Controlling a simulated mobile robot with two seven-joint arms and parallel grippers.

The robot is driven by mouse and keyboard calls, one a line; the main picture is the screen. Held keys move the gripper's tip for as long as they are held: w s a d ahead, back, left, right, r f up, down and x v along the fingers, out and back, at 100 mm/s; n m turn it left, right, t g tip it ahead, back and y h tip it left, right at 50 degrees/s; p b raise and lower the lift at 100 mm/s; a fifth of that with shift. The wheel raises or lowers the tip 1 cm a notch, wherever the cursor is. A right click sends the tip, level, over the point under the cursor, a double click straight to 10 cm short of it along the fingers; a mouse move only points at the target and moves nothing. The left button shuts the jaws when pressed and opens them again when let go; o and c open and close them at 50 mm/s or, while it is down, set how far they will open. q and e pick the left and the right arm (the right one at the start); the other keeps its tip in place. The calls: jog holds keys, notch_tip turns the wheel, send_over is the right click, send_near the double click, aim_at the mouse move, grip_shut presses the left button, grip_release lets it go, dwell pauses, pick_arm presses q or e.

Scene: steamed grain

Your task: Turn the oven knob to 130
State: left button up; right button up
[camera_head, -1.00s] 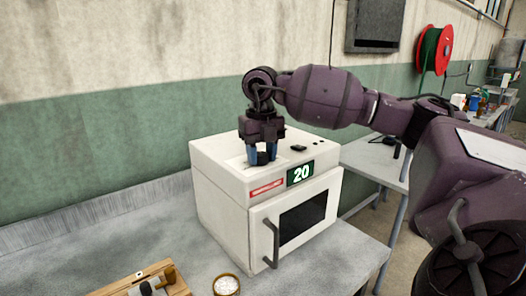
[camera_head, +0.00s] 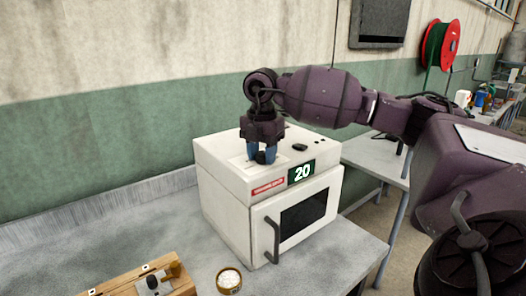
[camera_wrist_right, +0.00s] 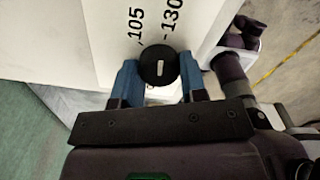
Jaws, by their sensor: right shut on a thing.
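The white oven (camera_head: 230,190) stands on the grey table, with its display (camera_head: 301,172) reading 20 and its door (camera_head: 290,222) closed. My right gripper (camera_head: 262,157) points down onto the oven's top. In the right wrist view my right gripper (camera_wrist_right: 157,82) has its blue fingers on both sides of the round black knob (camera_wrist_right: 158,66), shut on it. The knob has a white mark. The labels 105 and 130 (camera_wrist_right: 172,18) are printed on the white top beyond it. In the head view the knob (camera_head: 261,157) is partly hidden by the fingers. My left gripper is not in view.
A wooden tray with small items (camera_head: 150,280) and a small round dish (camera_head: 229,280) lie at the front of the table. A second table (camera_head: 375,158) stands to the right. The table left of the oven is clear.

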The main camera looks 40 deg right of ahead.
aim_at(262, 153)
jog(key=shift+w+r+m, duration=0.1)
jog(key=shift+r+m, duration=0.05)
jog(key=shift+m, duration=0.65)
jog(key=o, duration=0.9)
jog(key=shift+o, duration=0.2)
notch_tip(262, 153, up, 9)
jog(key=shift+r, duration=0.85)
jog(key=shift+f, duration=0.1)
